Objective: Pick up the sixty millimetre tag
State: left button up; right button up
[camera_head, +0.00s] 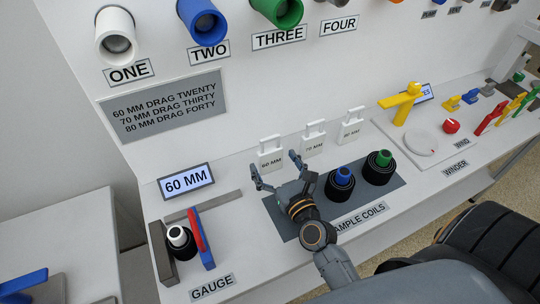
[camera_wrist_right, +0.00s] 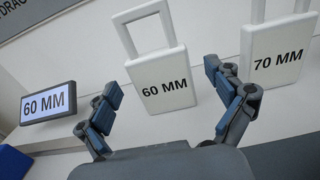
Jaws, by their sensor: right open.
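The sixty millimetre tag (camera_head: 270,158) is a white plate with a loop handle, standing upright against the back of the bench. It also shows in the right wrist view (camera_wrist_right: 161,80), marked 60 MM. My right gripper (camera_head: 276,172) is open and empty. Its two fingers point towards the tag, spread to either side of its lower part in the wrist view (camera_wrist_right: 160,88). I cannot tell the exact gap to the tag. My left gripper is not in view.
The 70 MM tag (camera_head: 313,145) and the 80 MM tag (camera_head: 350,131) stand to the right. A lit 60 MM display (camera_head: 186,181) is left, above the gauge (camera_head: 207,240). Two dark coils, with blue (camera_head: 343,175) and green (camera_head: 383,158) tops, stand on a grey mat (camera_head: 285,223) beside my right gripper.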

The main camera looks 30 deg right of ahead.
jog(key=w, duration=0.2)
jog(key=shift+w+d, duration=0.1)
jog(key=shift+w, duration=0.2)
jog(key=c, duration=1.3)
jog(key=shift+r, duration=0.1)
